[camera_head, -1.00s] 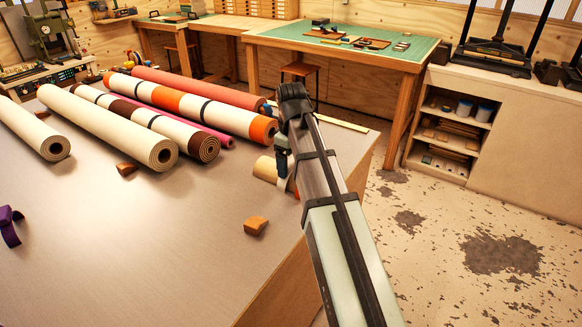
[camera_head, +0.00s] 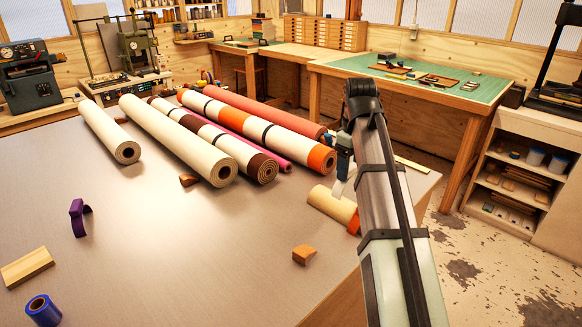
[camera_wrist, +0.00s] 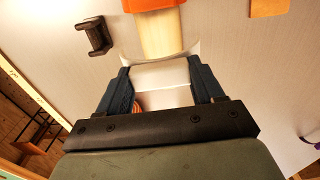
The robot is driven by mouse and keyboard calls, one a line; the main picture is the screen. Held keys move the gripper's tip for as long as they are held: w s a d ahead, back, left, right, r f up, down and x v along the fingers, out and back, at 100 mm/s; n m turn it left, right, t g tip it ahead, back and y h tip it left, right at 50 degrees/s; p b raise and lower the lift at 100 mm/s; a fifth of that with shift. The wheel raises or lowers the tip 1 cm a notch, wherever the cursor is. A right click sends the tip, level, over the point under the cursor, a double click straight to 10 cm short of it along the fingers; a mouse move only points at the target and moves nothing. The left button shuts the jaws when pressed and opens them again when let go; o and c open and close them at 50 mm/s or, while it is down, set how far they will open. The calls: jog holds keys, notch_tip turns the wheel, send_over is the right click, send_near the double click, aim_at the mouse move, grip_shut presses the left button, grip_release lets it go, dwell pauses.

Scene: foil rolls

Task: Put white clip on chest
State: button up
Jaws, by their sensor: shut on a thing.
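My gripper (camera_head: 343,170) hangs over the right part of the grey table, next to a short tan roll with orange ends (camera_head: 332,206). In the wrist view my gripper (camera_wrist: 158,78) is shut on the white clip (camera_wrist: 160,76), a pale curved piece between the two dark fingers. In the head view only a small white part of the clip (camera_head: 339,187) shows below the fingers, just above the roll. I cannot tell whether the clip touches the roll. A wooden chest of drawers (camera_head: 325,34) stands on the back bench, far from my gripper.
Several long rolls (camera_head: 180,140) lie on the table's far left. A dark clip (camera_wrist: 95,36) shows in the wrist view. The table's middle is clear.

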jog(key=shift+r, duration=0.15)
jog(key=s+a+n, duration=0.5)
jog(key=s+a, duration=0.1)
jog(key=a, duration=1.5)
jog(key=s+a+r+n, duration=0.1)
jog(key=s+a+n, duration=0.45)
jog(key=a, duration=1.65)
jog(key=s+a+n, duration=0.4)
jog(key=s+a, duration=0.4)
jog(key=a, duration=1.3)
jog(key=shift+w+a+f+n, duration=0.1)
jog(key=shift+f+n, duration=0.5)
jog(key=shift+f, duration=1.05)
jog(key=shift+w+a+f+n, duration=0.15)
jog(key=shift+f+n, duration=0.4)
jog(key=shift+f, duration=1.15)
jog(key=shift+w+a+f+n, duration=0.1)
jog(key=shift+f+n, duration=0.5)
jog(key=shift+f, duration=1.05)
jog(key=shift+f, duration=0.15)
